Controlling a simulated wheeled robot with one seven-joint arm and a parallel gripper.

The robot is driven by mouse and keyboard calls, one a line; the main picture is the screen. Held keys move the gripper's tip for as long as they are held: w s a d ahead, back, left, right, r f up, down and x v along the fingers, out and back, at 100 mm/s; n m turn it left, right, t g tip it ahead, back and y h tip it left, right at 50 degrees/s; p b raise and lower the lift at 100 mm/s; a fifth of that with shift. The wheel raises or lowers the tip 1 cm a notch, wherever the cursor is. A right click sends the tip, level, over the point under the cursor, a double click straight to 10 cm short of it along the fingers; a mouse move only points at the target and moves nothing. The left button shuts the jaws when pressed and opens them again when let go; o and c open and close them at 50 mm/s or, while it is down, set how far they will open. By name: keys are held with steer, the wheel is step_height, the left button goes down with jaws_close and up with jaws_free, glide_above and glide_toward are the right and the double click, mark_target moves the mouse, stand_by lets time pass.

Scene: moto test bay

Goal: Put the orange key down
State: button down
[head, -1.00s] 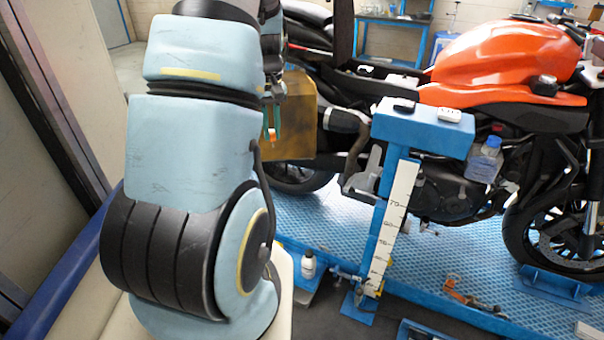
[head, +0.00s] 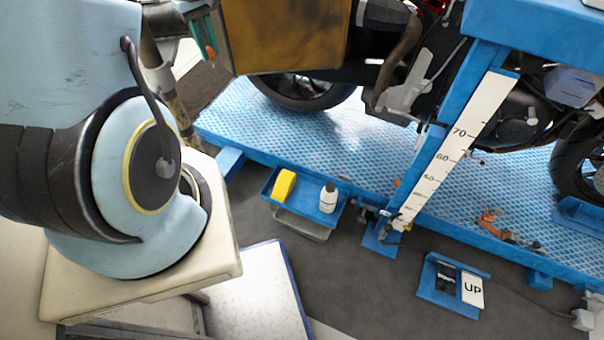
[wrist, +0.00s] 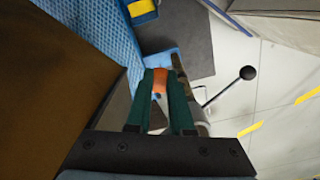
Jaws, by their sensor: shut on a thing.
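My gripper (wrist: 160,85) has green fingers and is shut on the orange key (wrist: 159,80), which shows as a small orange piece between the fingertips in the wrist view. The rest of the key is hidden by the fingers. In the head view my gripper (head: 204,38) is at the top, just left of a brown box, with a bit of orange at its tips. The key is held in the air, above the floor and beside the blue lift platform (head: 228,122).
The brown box (head: 285,40) is close to my gripper; its side (wrist: 50,80) fills the left of the wrist view. A blue tray (head: 266,190) holds a yellow item (head: 284,183) and a white bottle (head: 328,198). A foot pedal marked UP (head: 440,283) lies on the floor.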

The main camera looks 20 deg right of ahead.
steer(key=s+d+f+n+b, duration=0.1)
steer(key=s+d+f+b, duration=0.1)
steer(key=d+f+b, duration=0.35)
steer(key=s+d+f+b, duration=0.25)
steer(key=f+b, duration=0.35)
steer(key=f, duration=0.3)
steer(key=s+d+f+n+b, duration=0.1)
steer(key=d+f+b, duration=0.4)
steer(key=f, duration=0.3)
steer(key=n+b, duration=0.3)
steer(key=b, duration=2.6)
glide_above(315, 208)
step_height(315, 208, down, 41)
steer(key=shift+a+r, duration=0.1)
steer(key=shift+r, duration=0.1)
steer(key=shift+f, duration=0.65)
steer(key=c, duration=0.8)
jaws_free()
step_height(315, 208, up, 13)
steer(key=p, duration=0.6)
steer(key=shift+r, duration=0.2)
